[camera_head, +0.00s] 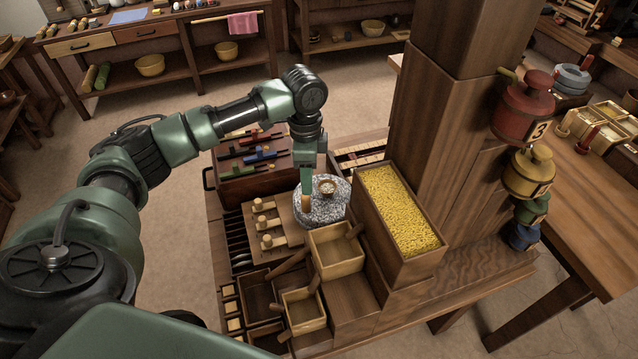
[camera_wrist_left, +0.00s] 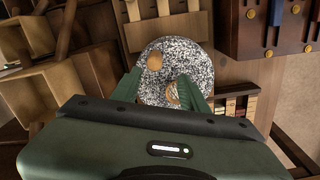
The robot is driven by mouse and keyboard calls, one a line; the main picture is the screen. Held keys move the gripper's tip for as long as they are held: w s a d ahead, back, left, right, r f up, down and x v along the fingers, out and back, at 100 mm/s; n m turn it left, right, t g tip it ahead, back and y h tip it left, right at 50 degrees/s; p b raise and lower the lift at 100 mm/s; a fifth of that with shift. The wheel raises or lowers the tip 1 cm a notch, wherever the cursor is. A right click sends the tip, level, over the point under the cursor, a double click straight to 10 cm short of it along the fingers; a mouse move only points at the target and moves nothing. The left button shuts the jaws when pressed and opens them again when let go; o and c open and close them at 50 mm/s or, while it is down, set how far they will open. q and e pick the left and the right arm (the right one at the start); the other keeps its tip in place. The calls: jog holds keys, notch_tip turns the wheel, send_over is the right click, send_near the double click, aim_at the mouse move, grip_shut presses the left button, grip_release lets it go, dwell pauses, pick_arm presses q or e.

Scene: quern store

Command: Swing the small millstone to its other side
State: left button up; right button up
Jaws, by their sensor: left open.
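The small millstone (camera_head: 333,212) is a round grey speckled stone lying flat near the middle of the bench. It also shows in the left wrist view (camera_wrist_left: 190,52). A wooden peg (camera_wrist_left: 154,62) stands near its edge, and a small round wooden cup or eye (camera_head: 327,187) sits at its middle. My left gripper (camera_head: 306,190) points down over the stone at the peg. In the wrist view its two fingers (camera_wrist_left: 160,80) are apart, with the peg roughly between their tips. I cannot tell whether they touch it. My right gripper is not in view.
A bin of yellow grain (camera_head: 400,212) stands right of the stone, beside a thick wooden post (camera_head: 455,130). A board with wooden knobs (camera_head: 268,226) is to the left. Open wooden boxes (camera_head: 335,262) stand in front, and a dark chest (camera_head: 240,188) stands behind left.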

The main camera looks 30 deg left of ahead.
aim_at(306, 197)
pick_arm(q)
jog(key=shift+s+f, duration=0.4)
jog(key=shift+f, duration=0.3)
jog(key=shift+s+f, duration=0.3)
jog(key=shift+f, duration=0.3)
jog(key=shift+s+f, duration=0.25)
jog(key=shift+f, duration=0.3)
jog(key=shift+w+f, duration=0.15)
jog(key=shift+f, duration=0.5)
jog(key=shift+w+f, duration=0.15)
jog(key=shift+f, duration=0.45)
jog(key=shift+w+f, duration=0.1)
jog(key=shift+f, duration=0.3)
grip_shut()
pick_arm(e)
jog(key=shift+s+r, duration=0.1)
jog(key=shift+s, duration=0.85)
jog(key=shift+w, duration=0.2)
